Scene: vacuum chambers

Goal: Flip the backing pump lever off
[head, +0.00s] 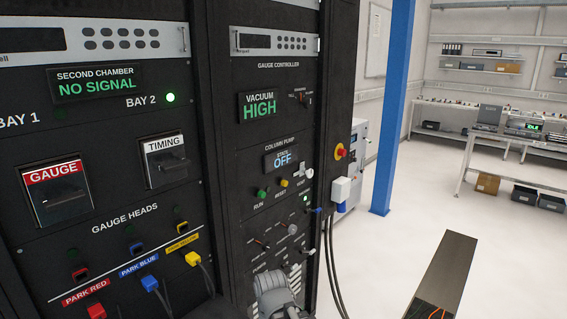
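The lower part of the right-hand black rack carries a panel with small levers and knobs below the column pump controls. One small lever (261,243) sits at the left of this panel, and a round grey knob (292,229) is to its right. The labels there are too small to read, so I cannot tell which control is the backing pump lever or how it is set. A green light (305,198) is lit just above.
The column pump display (283,160) reads OFF and the vacuum display (260,107) reads HIGH. A red emergency button (340,151) and hanging cables (333,262) are at the rack's right side. A blue post (394,110) stands beyond.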

